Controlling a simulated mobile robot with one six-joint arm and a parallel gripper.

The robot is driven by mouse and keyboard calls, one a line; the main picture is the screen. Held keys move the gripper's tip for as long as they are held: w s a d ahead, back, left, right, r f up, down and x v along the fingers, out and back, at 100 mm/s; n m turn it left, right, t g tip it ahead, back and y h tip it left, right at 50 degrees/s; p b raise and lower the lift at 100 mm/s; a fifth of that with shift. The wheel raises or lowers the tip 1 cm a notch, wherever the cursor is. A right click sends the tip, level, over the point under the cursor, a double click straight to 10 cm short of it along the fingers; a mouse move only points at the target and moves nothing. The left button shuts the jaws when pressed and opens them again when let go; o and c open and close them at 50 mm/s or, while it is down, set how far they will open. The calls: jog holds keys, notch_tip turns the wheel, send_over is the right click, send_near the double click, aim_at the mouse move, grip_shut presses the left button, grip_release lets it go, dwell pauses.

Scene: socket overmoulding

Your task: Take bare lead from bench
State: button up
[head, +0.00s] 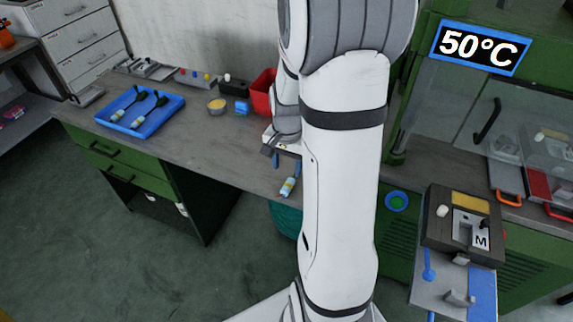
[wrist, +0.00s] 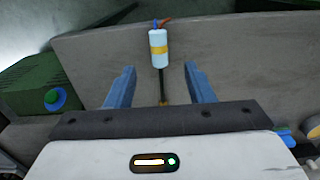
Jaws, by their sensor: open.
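The bare lead (wrist: 158,45) is a pale cylinder with a yellow band, a dark cable and small blue and orange wire ends. It lies on the bench (wrist: 95,50) in the wrist view. My gripper (wrist: 159,72) is open, its two blue fingers on either side of the lead's cable, with a gap on both sides. The pale body lies beyond the fingertips. In the head view the lead (head: 288,187) shows near the bench's front edge, just below my gripper (head: 287,162); my arm hides part of this area.
A blue tray (head: 173,119) with dark-ended leads stands at the left of the bench. A yellow-topped tub (head: 217,106), a blue block (head: 241,108) and a red bin (head: 262,93) stand near the back. The machine marked M (head: 463,232) is at right, below a 50°C sign (head: 480,48).

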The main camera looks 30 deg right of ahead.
aim_at(289, 183)
jog(key=f, duration=0.5)
jog(key=d+f, duration=0.1)
jog(key=f, duration=0.2)
jog(key=shift+w, duration=0.2)
grip_shut()
dwell(0.4)
